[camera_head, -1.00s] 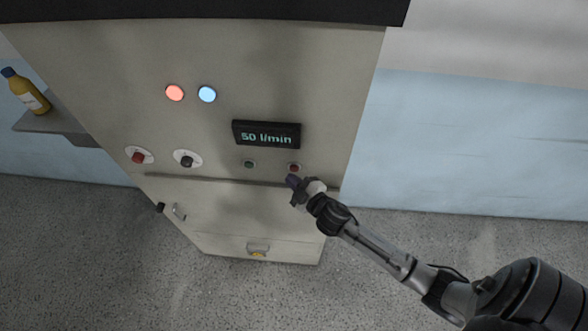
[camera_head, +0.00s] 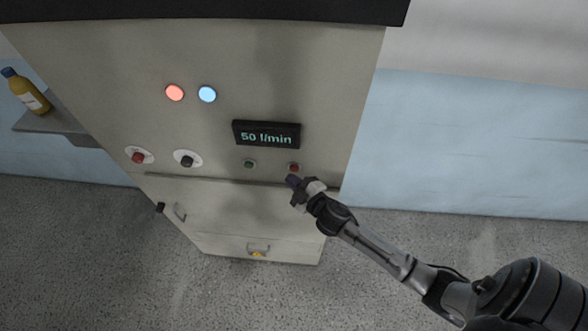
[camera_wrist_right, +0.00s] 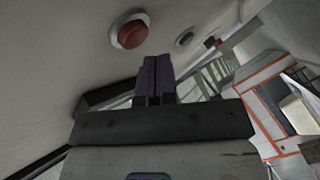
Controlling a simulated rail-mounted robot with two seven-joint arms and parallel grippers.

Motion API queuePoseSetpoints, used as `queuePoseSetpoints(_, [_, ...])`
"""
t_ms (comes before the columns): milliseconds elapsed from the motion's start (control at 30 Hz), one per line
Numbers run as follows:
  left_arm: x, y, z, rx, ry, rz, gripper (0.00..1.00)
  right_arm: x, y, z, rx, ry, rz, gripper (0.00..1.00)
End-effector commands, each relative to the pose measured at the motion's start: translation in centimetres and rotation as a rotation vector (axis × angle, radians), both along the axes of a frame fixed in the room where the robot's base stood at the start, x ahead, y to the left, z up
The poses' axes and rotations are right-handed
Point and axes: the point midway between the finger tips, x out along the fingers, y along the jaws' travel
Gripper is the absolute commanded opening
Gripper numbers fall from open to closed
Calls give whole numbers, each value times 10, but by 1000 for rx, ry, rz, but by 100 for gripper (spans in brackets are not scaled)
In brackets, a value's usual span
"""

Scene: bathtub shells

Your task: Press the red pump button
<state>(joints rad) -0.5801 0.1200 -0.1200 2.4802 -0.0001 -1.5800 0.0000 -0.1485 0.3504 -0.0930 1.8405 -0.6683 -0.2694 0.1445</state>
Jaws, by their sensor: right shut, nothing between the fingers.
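The red pump button (camera_head: 293,168) is a small red disc in a pale ring on the cabinet front, below the display's right end. It shows larger at the upper middle of the right wrist view (camera_wrist_right: 131,34). My right gripper (camera_head: 292,181) is shut and empty, just below the button in the head view. In the right wrist view its closed fingertips (camera_wrist_right: 155,60) stand below and right of the button, apart from it. The green button (camera_head: 249,164) sits to the left of the red one and also shows in the right wrist view (camera_wrist_right: 184,38). My left gripper is not in view.
The display (camera_head: 267,134) reads 50 l/min. A red knob (camera_head: 138,158) and a black knob (camera_head: 187,161) are further left, with a red and a blue light above. A bottle (camera_head: 27,92) stands on a side shelf. Right of the cabinet is open floor.

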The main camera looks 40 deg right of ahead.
Motion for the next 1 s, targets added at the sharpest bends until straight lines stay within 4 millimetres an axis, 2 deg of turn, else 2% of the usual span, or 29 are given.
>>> queuePoseSetpoints(1000, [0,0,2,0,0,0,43,6,-6,0,1,1,-1,0])
